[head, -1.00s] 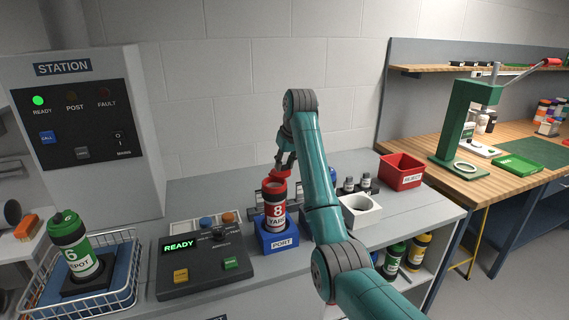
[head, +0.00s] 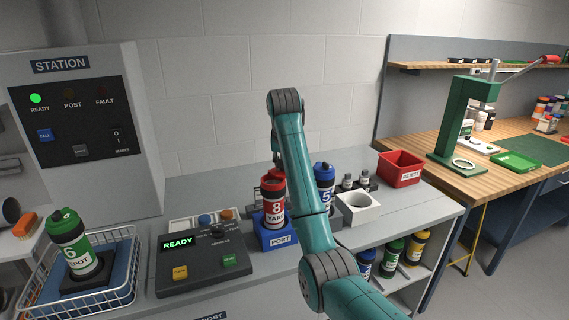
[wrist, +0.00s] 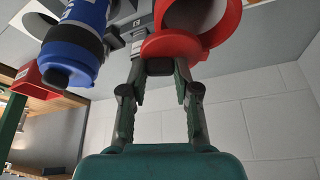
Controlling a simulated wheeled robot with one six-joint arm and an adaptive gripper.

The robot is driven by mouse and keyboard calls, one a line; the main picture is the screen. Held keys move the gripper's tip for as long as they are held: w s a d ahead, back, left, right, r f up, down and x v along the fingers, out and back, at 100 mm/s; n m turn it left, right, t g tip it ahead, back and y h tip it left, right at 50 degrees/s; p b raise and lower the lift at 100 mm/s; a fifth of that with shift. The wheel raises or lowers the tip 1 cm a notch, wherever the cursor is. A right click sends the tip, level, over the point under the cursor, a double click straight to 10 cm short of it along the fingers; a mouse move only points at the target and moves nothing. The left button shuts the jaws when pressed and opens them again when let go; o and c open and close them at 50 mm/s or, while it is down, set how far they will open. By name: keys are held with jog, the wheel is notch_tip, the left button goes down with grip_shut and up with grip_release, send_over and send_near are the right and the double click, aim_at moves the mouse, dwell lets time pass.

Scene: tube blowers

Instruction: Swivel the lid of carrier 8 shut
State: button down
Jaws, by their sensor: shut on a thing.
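Carrier 8 (head: 273,203), a red tube with a white band, stands upright in the blue port block (head: 277,236). In the wrist view its red rim (wrist: 224,28) surrounds a mouth that is still partly uncovered. Its round red lid (wrist: 170,46) sits at the near left side of that mouth, overlapping its edge. My gripper (wrist: 160,68) is shut on the lid, with a dark piece between the fingertips. In the head view my gripper is mostly hidden behind my arm and the carrier top.
Blue carrier 5 (head: 324,184) stands close to carrier 8, partly behind my arm. A white holder (head: 358,208) and a red bin (head: 401,170) are to the right. The control box (head: 205,262) and a wire basket (head: 124,262) with green carrier 6 (head: 73,245) are left.

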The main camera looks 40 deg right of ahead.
jog(key=shift+f, duration=0.1)
jog(key=c, duration=0.8)
grip_release()
jog(key=shift+c, duration=0.2)
